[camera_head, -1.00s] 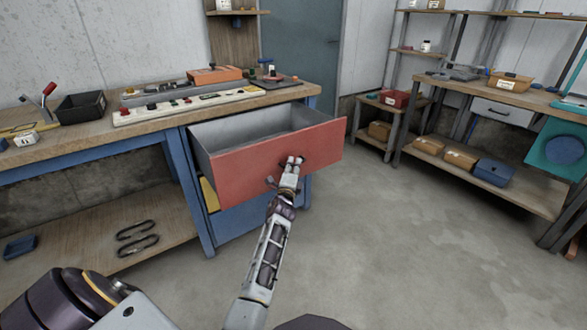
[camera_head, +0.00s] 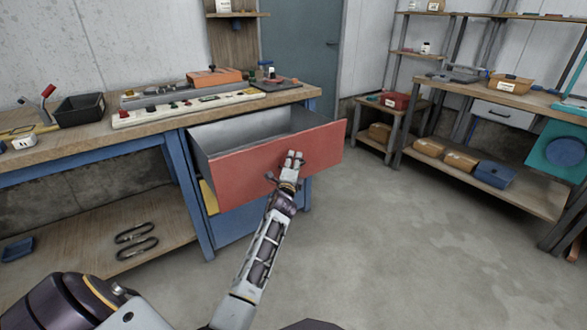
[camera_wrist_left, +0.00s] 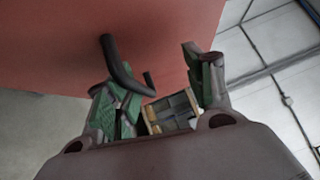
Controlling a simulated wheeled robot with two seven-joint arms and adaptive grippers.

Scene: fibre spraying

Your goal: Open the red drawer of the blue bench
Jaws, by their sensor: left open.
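The red drawer (camera_head: 260,165) of the blue bench (camera_head: 185,180) is pulled well out, and its grey, empty-looking inside shows in the head view. Its front fills the upper part of the left wrist view (camera_wrist_left: 180,35). A dark bar handle (camera_wrist_left: 118,65) stands out from that front. My left gripper (camera_head: 292,160) is in front of the drawer's red face, close to the handle. In the left wrist view its green-padded fingers (camera_wrist_left: 158,88) are spread apart, with the handle between or just beyond them; contact cannot be told. My right gripper is not in view.
The bench top carries a black bin (camera_head: 80,108), a white switch strip (camera_head: 185,107) and an orange box (camera_head: 214,76). A shelf unit (camera_head: 480,170) with boxes stands at the right. The floor (camera_head: 390,240) between is clear.

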